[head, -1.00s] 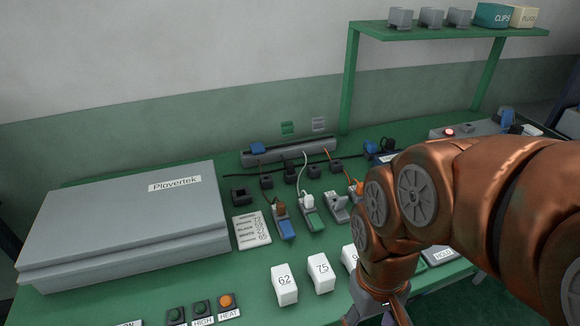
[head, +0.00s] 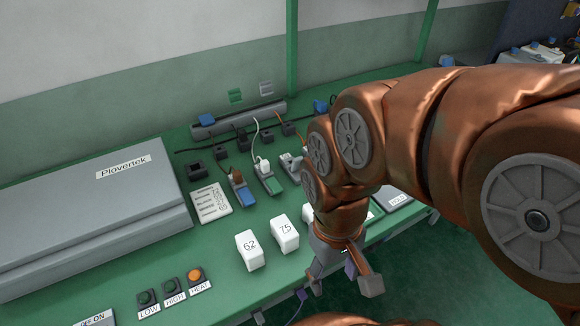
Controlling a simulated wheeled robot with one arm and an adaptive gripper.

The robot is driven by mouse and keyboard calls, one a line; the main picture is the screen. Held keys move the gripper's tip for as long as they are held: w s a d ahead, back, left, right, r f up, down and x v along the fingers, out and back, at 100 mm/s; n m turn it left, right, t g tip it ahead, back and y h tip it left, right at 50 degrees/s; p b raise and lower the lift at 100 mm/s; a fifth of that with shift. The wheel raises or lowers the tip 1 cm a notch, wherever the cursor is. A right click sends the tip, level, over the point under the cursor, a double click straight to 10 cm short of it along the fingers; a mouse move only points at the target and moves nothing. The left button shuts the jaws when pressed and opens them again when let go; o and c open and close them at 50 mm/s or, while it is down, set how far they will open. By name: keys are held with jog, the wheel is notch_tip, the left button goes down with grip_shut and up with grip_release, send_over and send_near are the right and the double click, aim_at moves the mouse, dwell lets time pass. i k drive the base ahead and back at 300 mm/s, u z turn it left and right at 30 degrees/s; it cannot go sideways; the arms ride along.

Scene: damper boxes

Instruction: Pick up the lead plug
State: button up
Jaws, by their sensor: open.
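My gripper (head: 343,282) is open, with its fingers pointing down near the front edge of the green bench. A small purple piece (head: 350,270) shows between its fingers; I cannot tell whether it is part of the gripper. I cannot tell which piece is the lead plug. A white plug (head: 261,164) with a white cord sits on a green block, and a brown plug (head: 237,177) sits on a blue block beside it. Both stand farther back on the bench, apart from the gripper. My arm hides the bench to their right.
A large grey Plovertek box (head: 90,220) fills the bench's left. White blocks marked 62 (head: 250,250) and 75 (head: 286,233) stand near the front. Buttons (head: 172,287) line the front left. A grey power strip (head: 240,118) lies at the back. Purple and blue bits (head: 302,294) show below the front edge.

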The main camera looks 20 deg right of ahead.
aim_at(242, 133)
jog(key=u, duration=2.25)
jog(key=k, duration=0.55)
jog(key=z, duration=1.3)
jog(key=i, duration=0.5)
jog(key=u, duration=0.05)
